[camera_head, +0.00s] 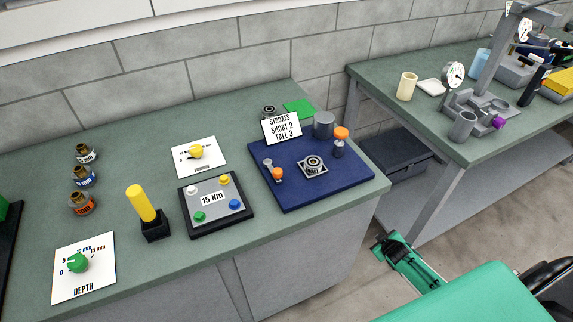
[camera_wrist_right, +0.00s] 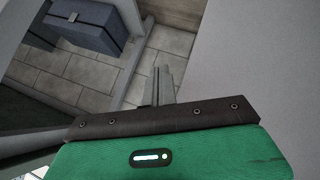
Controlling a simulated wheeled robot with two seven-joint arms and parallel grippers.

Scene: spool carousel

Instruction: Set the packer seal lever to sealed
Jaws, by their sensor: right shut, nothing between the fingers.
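A blue board (camera_head: 300,192) on the near bench carries a sign (camera_head: 281,127) reading "STROKES SHORT 2 TALL 3". On the board a small grey lever with an orange ball end (camera_head: 277,173) leans at the left. An orange-capped dark post (camera_head: 341,134) stands at the back right. No label for packer or seal is readable, so I cannot tell which part is the seal lever or its setting. My right gripper (camera_head: 384,243) is low beside the bench, away from the board; its fingers (camera_wrist_right: 163,84) are shut and empty in the right wrist view. My left gripper is out of view.
A yellow handle (camera_head: 141,203) rises from a black base beside a "15 Nm" panel (camera_head: 212,199). A depth dial card (camera_head: 84,269) and small jars (camera_head: 84,177) are left. A second bench (camera_head: 420,115) stands right, across a floor gap.

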